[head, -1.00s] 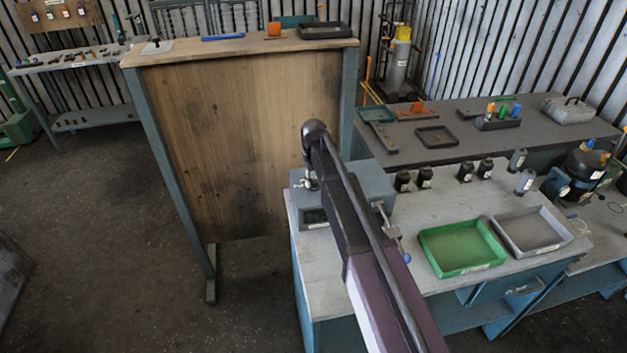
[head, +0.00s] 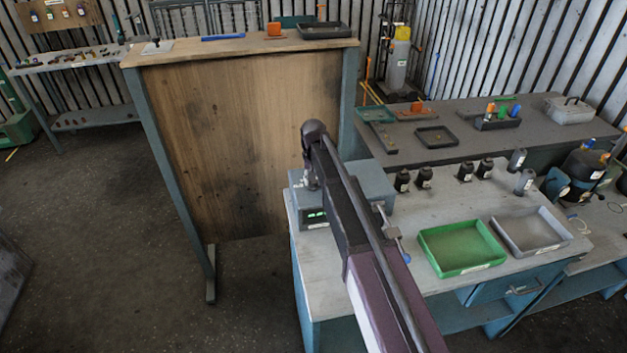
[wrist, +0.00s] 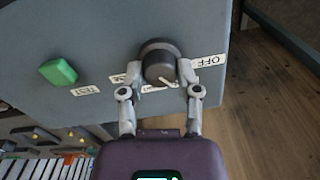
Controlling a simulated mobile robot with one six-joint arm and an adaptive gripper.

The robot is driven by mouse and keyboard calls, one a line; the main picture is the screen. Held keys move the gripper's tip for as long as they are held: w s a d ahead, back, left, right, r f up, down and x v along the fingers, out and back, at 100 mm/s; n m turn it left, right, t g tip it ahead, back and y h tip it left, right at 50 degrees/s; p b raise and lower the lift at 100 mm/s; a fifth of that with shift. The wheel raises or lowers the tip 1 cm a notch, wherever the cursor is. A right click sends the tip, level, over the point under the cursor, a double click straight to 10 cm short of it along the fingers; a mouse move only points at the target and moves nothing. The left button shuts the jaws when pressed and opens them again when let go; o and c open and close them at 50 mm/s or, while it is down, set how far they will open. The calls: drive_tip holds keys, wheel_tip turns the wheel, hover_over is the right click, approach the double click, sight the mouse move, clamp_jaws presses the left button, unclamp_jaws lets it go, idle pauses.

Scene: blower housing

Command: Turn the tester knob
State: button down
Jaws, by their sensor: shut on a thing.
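The tester (head: 372,182) is a grey-blue box on the left end of the workbench, partly hidden behind my arm. A small display on its front glows green. The dark round tester knob (wrist: 160,60) is on the grey panel in the wrist view. My gripper (wrist: 159,70) is shut on the knob, with one finger on each side. An OFF label (wrist: 208,61) is right of the knob; other labels lie to the left and below, partly covered by the fingers. A green button (wrist: 58,72) is further left. In the head view the knob is hidden by my gripper (head: 312,183).
A green tray (head: 462,248) and a grey tray (head: 530,230) lie on the workbench right of the tester. Several dark bottles (head: 424,177) stand behind them. A tall wooden panel (head: 240,140) stands close on the left. Open floor shows beyond it.

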drive_tip(key=m, duration=0.5)
drive_tip(key=shift+m, duration=0.3)
drive_tip(key=m, duration=0.5)
drive_tip(key=shift+m, duration=0.3)
drive_tip(key=shift+c, duration=1.5)
unclamp_jaws()
drive_tip(key=shift+n, duration=0.6)
